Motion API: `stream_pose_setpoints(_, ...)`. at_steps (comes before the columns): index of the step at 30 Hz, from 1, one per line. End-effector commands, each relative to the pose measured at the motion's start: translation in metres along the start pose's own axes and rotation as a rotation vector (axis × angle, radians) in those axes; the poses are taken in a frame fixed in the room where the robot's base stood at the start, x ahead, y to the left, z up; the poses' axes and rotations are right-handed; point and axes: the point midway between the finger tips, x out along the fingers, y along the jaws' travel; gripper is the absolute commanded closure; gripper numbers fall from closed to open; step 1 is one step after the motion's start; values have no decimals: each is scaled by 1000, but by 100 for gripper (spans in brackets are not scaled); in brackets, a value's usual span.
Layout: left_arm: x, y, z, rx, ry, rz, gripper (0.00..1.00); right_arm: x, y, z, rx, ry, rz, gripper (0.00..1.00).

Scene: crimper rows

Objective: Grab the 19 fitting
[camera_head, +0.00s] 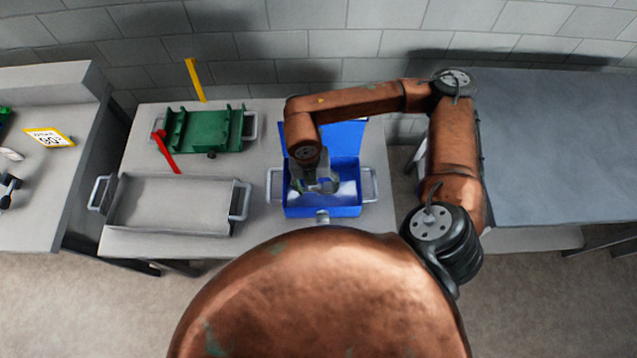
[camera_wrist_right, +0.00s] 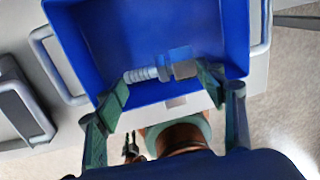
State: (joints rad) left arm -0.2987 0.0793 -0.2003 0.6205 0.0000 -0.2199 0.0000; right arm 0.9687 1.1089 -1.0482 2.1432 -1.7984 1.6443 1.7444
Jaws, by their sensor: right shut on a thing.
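My right gripper (camera_head: 316,186) reaches down into the open blue box (camera_head: 334,211) on the middle table. In the right wrist view the gripper (camera_wrist_right: 163,76) has its two green fingers at either end of a grey ridged fitting (camera_wrist_right: 148,74) and is shut on it. The fitting lies crosswise between the fingertips, over the blue box (camera_wrist_right: 150,30); whether it touches the floor of the box is unclear. No number can be read on it. In the head view the gripper hides the fitting. My left gripper is not in view.
A grey tray (camera_head: 113,207) with handles stands left of the box. A green fixture (camera_head: 208,133) with a red lever (camera_head: 165,152) is behind it, near a yellow upright bar (camera_head: 195,80). A sign (camera_head: 48,138) reading 90 stands on the left table. The box's raised lid is behind my gripper.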

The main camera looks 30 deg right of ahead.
Motion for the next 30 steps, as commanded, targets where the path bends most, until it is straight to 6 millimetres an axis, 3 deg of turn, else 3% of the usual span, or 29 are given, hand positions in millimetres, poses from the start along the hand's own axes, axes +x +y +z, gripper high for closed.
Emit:
stream_pose_setpoints(3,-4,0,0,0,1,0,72,-31,2,-24,-8,-4,5,66)
stream_pose_setpoints(10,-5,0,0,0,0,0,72,-52,10,-76,-7,-2,4,71)
stream_pose_setpoints(12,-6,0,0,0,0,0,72,-57,11,-87,-7,-2,3,100)
stream_pose_setpoints(13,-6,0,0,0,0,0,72,-59,12,-91,-6,-2,3,100)
stream_pose_setpoints(19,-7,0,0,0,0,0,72,-66,13,-106,-2,-2,1,100)
stream_pose_setpoints(30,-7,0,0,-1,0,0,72,-66,14,-108,1,-2,0,98)
